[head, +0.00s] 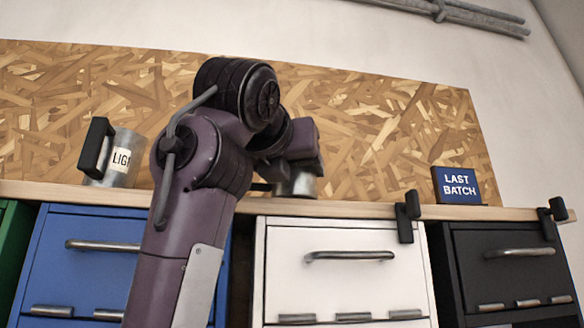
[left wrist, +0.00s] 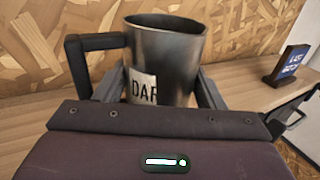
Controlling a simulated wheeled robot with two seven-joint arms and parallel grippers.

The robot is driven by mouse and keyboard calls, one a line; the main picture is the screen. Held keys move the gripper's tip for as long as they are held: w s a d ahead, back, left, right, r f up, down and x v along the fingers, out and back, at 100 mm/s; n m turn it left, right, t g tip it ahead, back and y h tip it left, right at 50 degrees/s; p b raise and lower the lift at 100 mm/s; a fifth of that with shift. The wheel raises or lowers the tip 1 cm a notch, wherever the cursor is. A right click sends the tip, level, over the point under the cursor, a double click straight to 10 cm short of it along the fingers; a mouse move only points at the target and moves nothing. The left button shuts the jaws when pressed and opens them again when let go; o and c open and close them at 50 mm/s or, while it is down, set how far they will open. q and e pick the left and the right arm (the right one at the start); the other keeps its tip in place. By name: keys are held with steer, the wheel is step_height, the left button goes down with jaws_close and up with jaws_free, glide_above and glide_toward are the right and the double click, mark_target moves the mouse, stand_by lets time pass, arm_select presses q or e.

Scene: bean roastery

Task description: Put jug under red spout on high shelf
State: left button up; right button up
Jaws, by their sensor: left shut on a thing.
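A metal jug with a black handle and a white label reading "DAR" (left wrist: 165,55) stands upright between the fingers of my left gripper (left wrist: 160,92), which is shut on it. In the head view, a small part of this jug (head: 297,187) shows below my left gripper (head: 296,172), at the wooden shelf (head: 350,209). I cannot tell whether its base touches the shelf. A second metal jug (head: 126,165), with a black handle and a "LIGHT"-like label, stands on the shelf at the left. No red spout shows. My right gripper is not in view.
A "LAST BATCH" sign (head: 457,186) stands on the shelf at the right. Black brackets (head: 407,216) sit on the shelf's front edge. Blue (head: 85,270), white (head: 345,275) and black drawer units (head: 510,265) stand below. The shelf between held jug and sign looks clear.

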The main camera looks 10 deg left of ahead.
arm_select(q)
steer(key=shift+d+f, duration=0.1)
steer(key=shift+f, duration=0.25)
steer(key=o, duration=1.3)
steer(key=shift+s+b, duration=0.1)
steer(key=shift+b, duration=0.2)
